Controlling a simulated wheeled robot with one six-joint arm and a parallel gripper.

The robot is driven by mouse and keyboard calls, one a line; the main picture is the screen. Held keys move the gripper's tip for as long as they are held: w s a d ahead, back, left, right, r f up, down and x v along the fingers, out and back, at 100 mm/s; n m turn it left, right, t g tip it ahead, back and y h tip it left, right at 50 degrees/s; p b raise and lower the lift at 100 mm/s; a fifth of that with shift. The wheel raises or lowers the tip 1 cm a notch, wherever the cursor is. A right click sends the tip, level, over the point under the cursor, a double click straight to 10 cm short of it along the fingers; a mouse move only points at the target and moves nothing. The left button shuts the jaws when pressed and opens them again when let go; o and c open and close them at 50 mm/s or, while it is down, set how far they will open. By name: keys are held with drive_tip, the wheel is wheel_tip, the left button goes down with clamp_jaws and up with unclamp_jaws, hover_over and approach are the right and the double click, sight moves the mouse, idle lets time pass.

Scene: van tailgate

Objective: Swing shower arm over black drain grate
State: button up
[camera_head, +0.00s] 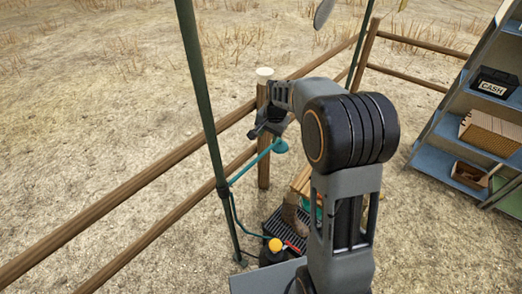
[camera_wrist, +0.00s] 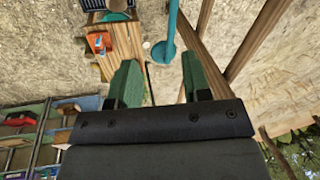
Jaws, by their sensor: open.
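The teal shower arm (camera_head: 256,163) reaches out from a dark green pole (camera_head: 207,110), and its round teal head (camera_head: 281,147) is at the far end. In the wrist view the shower arm (camera_wrist: 173,22) enters from the top, with its head (camera_wrist: 163,51) appearing between my fingertips. The black drain grate (camera_head: 272,222) is on the ground near the pole's foot, partly covered by a brown boot; its edge shows at top left in the wrist view (camera_wrist: 92,4). My gripper (camera_head: 259,133) is open and empty, close above the shower arm; contact cannot be told.
A wooden rail fence (camera_head: 120,193) runs behind, with a white-capped post (camera_head: 264,90). A brown boot (camera_head: 296,214) and a yellow-topped item (camera_head: 275,244) are by the grate. A wooden bench (camera_wrist: 124,48) holds an orange item (camera_wrist: 99,43). Blue shelves (camera_head: 440,130) stand right.

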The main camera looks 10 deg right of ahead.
sight(261, 155)
drive_tip(key=w+f+p, duration=0.1)
drive_tip(key=w+f, duration=0.1)
drive_tip(key=f, duration=0.3)
drive_tip(key=w+f+m+p, duration=0.1)
drive_tip(key=w+f, duration=0.2)
drive_tip(key=f, duration=0.3)
drive_tip(key=w+f+m+p, duration=0.1)
drive_tip(key=w+f, duration=0.1)
drive_tip(key=f, duration=0.4)
drive_tip(key=shift+w+a+f, duration=0.2)
drive_tip(key=shift+w+a, duration=0.05)
drive_tip(key=shift+a, duration=0.1)
drive_tip(key=shift+c, duration=0.3)
clamp_jaws()
